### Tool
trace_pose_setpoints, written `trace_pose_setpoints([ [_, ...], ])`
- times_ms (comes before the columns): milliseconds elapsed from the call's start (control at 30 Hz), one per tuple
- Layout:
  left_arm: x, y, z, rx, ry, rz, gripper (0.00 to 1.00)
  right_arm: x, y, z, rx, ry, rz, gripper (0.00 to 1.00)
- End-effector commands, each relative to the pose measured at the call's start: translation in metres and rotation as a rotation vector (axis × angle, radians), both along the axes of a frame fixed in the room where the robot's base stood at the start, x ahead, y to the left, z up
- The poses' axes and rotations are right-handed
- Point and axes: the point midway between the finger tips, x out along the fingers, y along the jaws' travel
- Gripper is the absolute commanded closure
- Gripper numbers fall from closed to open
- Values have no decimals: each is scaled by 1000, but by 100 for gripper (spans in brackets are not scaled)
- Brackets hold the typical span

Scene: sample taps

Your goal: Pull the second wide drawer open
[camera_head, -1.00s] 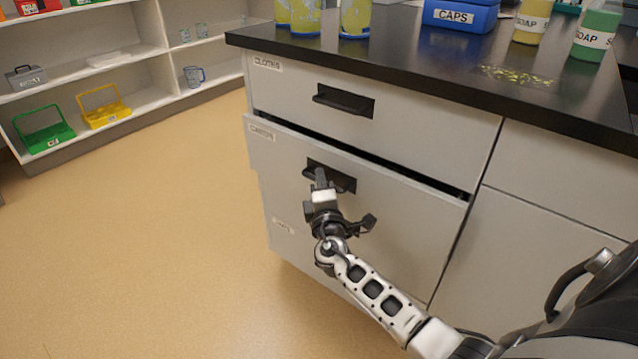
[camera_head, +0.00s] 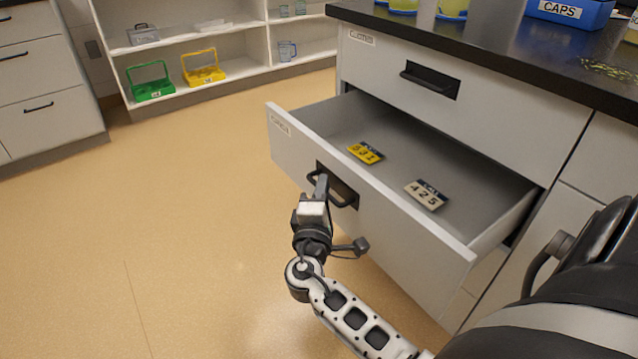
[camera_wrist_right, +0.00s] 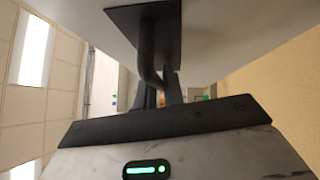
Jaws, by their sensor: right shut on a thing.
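The second wide drawer (camera_head: 400,235) is pulled well out from the counter cabinet, below the shut top drawer (camera_head: 480,105). Inside it lie a yellow number card (camera_head: 365,153) and a pale number card (camera_head: 426,195). My right gripper (camera_head: 320,182) is shut on the drawer's dark handle (camera_head: 345,197). In the right wrist view the handle (camera_wrist_right: 152,50) runs down to the fingers (camera_wrist_right: 160,90), which partly hide behind the gripper body. My left gripper is not in view.
The black countertop (camera_head: 520,60) bears a blue CAPS box (camera_head: 568,10) and yellow-blue containers. White shelves (camera_head: 230,45) with green and yellow carriers stand at the back. The floor (camera_head: 180,220) left of the drawer is clear.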

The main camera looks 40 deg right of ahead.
Motion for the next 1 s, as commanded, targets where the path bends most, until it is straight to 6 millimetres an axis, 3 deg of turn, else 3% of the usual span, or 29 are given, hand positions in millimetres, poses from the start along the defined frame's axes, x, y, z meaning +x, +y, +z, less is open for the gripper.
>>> trace_pose_setpoints([
  [433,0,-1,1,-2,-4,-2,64,-3,1,0,-1,0,-10,100],
  [467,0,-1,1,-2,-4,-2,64,-2,1,0,0,1,-10,87],
  [500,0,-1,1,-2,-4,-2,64,-2,1,-1,-1,0,-10,81],
  [833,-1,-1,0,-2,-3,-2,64,-3,4,-1,0,0,-6,81],
  [1000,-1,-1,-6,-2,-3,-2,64,-7,18,-6,3,1,-3,81],
])
